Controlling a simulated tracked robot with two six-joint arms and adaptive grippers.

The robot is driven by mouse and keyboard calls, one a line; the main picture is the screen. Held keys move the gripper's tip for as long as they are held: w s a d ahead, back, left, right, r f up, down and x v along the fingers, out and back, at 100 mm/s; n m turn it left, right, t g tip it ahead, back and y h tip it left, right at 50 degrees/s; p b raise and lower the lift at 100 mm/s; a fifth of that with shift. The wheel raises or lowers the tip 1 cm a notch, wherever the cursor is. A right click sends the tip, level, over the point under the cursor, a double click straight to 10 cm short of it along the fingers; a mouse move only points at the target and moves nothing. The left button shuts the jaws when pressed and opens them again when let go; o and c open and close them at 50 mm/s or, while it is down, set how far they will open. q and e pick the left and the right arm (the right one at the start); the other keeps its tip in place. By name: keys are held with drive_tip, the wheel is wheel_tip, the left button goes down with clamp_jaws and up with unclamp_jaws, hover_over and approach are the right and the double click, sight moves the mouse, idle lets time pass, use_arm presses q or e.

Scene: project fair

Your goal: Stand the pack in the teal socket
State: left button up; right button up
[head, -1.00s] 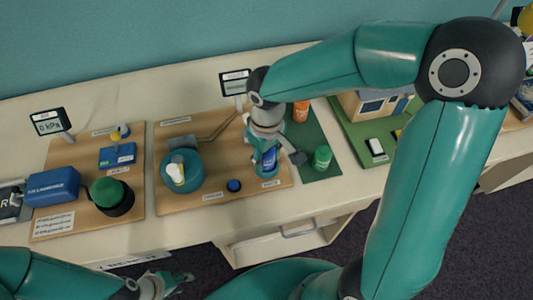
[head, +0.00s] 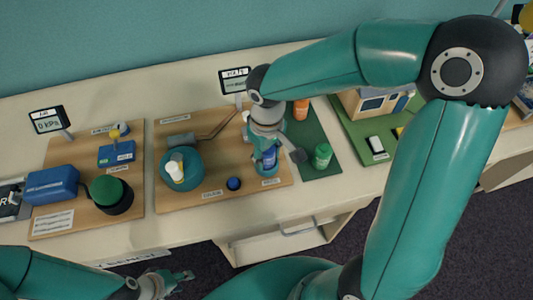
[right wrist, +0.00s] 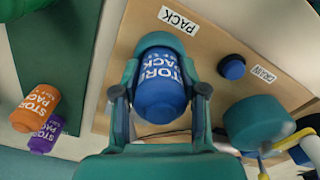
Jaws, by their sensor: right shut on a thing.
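The blue storage pack (right wrist: 160,95) is upright between the two fingers of my right gripper (right wrist: 160,110), which is shut on it. In the head view the pack (head: 269,157) is partly covered by that gripper (head: 267,150). The teal socket (right wrist: 160,41) shows as a rounded rim around the pack's far end, beside the PACK label. In the head view the socket (head: 266,172) is directly under the pack. Whether the pack is fully seated is hidden. My left gripper (head: 184,277) is low at the front, away from the bench, empty; its finger gap is too small to judge.
An orange pack (head: 300,110) and a green pack (head: 322,155) stand on the green mat; a purple pack (right wrist: 45,138) shows in the wrist view. A blue button (head: 233,184) and a teal drum (head: 182,180) share the wooden board. A small display (head: 235,81) stands behind.

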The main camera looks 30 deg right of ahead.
drive_tip(key=shift+f+b, duration=0.25)
drive_tip(key=shift+b, duration=0.05)
idle(0.7)
drive_tip(key=shift+r, duration=0.25)
drive_tip(key=shift+r+p, duration=0.5)
drive_tip(key=shift+p, duration=0.05)
drive_tip(key=shift+r, duration=0.1)
drive_tip(key=shift+f+b, duration=0.8)
drive_tip(key=shift+f, duration=0.05)
idle(0.9)
drive_tip(key=shift+r, duration=0.15)
drive_tip(key=shift+r+p, duration=0.65)
drive_tip(key=shift+r, duration=0.05)
idle(0.8)
drive_tip(key=shift+f+b, duration=0.8)
